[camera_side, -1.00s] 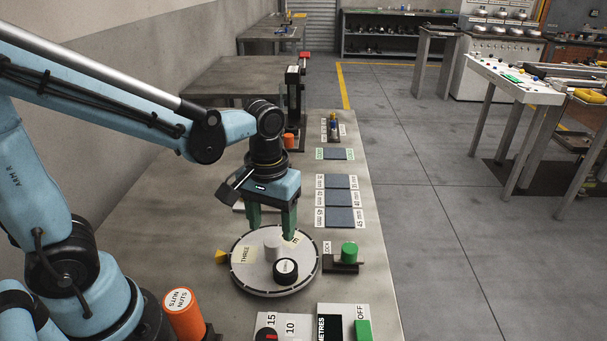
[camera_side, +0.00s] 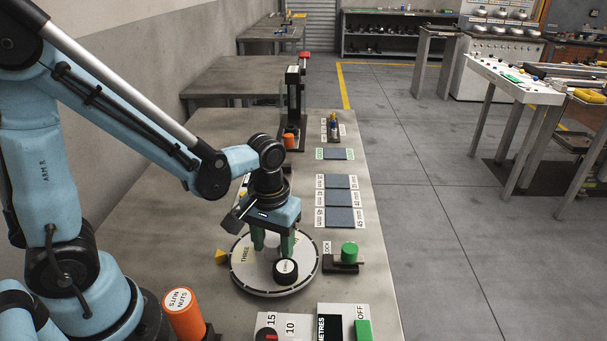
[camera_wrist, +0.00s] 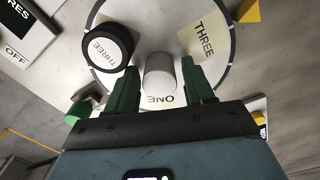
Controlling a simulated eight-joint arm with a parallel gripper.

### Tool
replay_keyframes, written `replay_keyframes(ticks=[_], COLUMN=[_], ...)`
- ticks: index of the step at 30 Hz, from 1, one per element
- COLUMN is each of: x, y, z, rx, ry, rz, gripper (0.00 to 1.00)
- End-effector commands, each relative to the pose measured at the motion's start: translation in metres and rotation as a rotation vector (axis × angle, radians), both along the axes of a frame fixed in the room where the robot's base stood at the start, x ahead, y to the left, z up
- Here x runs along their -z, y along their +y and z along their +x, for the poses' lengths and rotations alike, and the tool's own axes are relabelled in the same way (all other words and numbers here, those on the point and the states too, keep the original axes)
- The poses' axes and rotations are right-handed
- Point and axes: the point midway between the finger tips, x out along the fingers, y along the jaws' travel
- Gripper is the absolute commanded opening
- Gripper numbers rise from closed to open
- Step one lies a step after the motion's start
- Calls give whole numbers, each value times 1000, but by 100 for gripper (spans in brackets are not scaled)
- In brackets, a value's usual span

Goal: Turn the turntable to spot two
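The round pale turntable (camera_side: 243,277) lies flat on the bench, and it fills the top of the wrist view (camera_wrist: 222,75). A yellow pointer (camera_side: 221,257) beside its rim is nearest the THREE label (camera_side: 246,254). The ONE label (camera_wrist: 160,99) is on the side towards my gripper in the wrist view. A grey post (camera_wrist: 160,75) stands at the turntable's middle. A black puck with a white top (camera_side: 286,270), marked THREE, sits on the turntable. My gripper (camera_side: 273,245) is open, its green fingers either side of the post with gaps showing in the wrist view (camera_wrist: 158,68).
A green knob (camera_side: 349,249) on a dark block labelled LOCK stands right of the turntable. An orange NUTS cylinder (camera_side: 184,315) and a panel with a green OFF switch (camera_side: 363,330) are in front. Dark pads (camera_side: 338,199) lie behind, along the bench's right side.

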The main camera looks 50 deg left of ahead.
Motion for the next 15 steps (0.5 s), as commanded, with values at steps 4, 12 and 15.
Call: replay_keyframes(ticks=[4, 12, 15], x=[0, 0, 0], y=[0, 0, 0], z=[0, 0, 0], rx=[0, 0, 0], ry=[0, 0, 0], rz=[0, 0, 0], gripper=[29, 0, 0])
